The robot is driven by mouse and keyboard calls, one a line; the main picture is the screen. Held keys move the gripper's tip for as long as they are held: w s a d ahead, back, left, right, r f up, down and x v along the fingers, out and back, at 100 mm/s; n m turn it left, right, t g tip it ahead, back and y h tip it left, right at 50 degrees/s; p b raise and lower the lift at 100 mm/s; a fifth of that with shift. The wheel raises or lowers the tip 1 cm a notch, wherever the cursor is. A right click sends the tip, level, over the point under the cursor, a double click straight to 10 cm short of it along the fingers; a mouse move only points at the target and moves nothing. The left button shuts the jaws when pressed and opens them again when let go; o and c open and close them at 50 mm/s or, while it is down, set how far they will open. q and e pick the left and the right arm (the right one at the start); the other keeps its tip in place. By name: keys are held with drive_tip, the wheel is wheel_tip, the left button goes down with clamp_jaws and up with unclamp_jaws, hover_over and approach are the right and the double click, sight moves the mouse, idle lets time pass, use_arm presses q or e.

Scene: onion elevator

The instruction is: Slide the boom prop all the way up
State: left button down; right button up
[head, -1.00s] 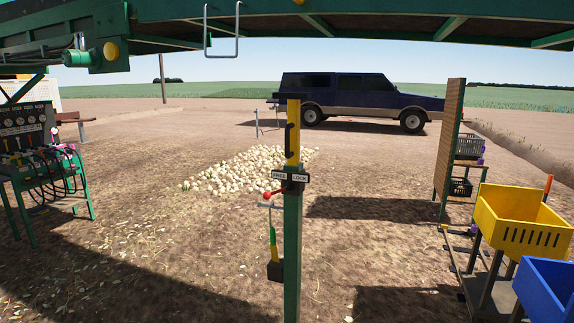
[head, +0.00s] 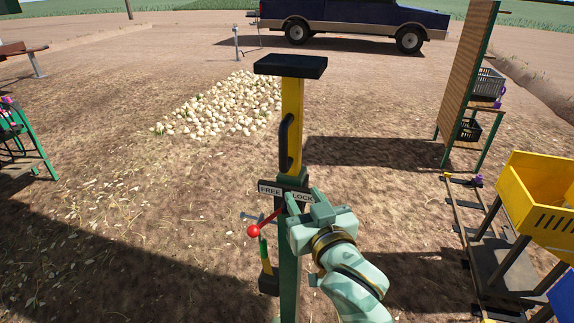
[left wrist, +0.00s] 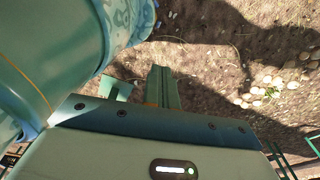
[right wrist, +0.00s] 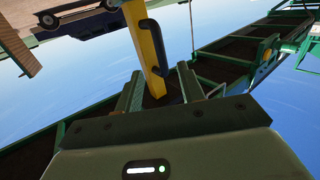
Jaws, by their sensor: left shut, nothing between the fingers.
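The boom prop has a green outer post (head: 290,262) and a yellow inner post (head: 292,100) with a black handle (head: 285,145) and a flat black top plate (head: 290,66). Its red-knobbed lever (head: 254,231) points left, on the FREE side of the FREE/LOCK plate (head: 270,188). My right gripper (head: 296,203) is just below and right of the plate. In the right wrist view its open fingers (right wrist: 158,88) stand either side of the yellow post and handle; contact is unclear. My left gripper (left wrist: 160,84) is shut and empty, outside the head view.
A mallet-like tool (head: 268,280) hangs at the post's left. A yellow crate (head: 535,205) and rack stand right. An onion pile (head: 225,108) and a truck (head: 350,22) lie behind. The green boom (right wrist: 235,55) shows in the right wrist view.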

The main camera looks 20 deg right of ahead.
sight(285, 151)
drive_tip(key=w, duration=0.5)
drive_tip(key=w+r, duration=0.1)
drive_tip(key=w, duration=0.4)
drive_tip(key=w+r, duration=0.1)
drive_tip(key=w, duration=0.4)
drive_tip(key=shift+w+d+r, duration=0.15)
drive_tip(key=shift+w, duration=0.2)
clamp_jaws()
